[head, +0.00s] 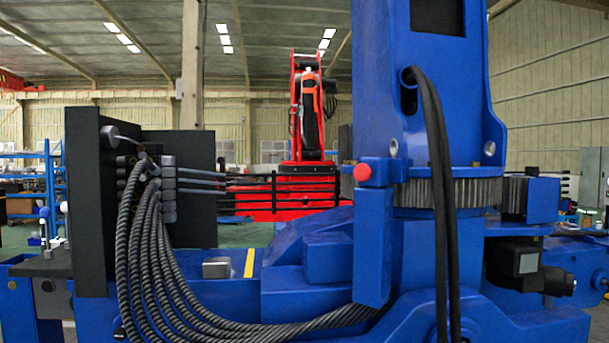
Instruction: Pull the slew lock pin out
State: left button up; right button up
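A small red round knob (362,172), which looks like the head of the slew lock pin, sits at the top left of a blue upright bracket (372,245) beside the slew gear. The toothed slew ring (448,192) runs around the foot of the blue crane column (445,120). Neither of my grippers is in view.
Two black hoses (440,230) hang down in front of the column. A dark valve block with levers (168,185) and several braided hoses (150,260) stand at the left. A red crane (310,120) is in the background. Open air lies left of the knob.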

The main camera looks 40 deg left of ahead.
aim_at(363, 173)
jog(key=i+l+u, duration=0.1)
jog(key=u, duration=0.25)
jog(key=i+l+u, duration=0.1)
jog(key=u, duration=0.3)
jog(key=i+l+u, duration=0.2)
jog(key=u, duration=0.15)
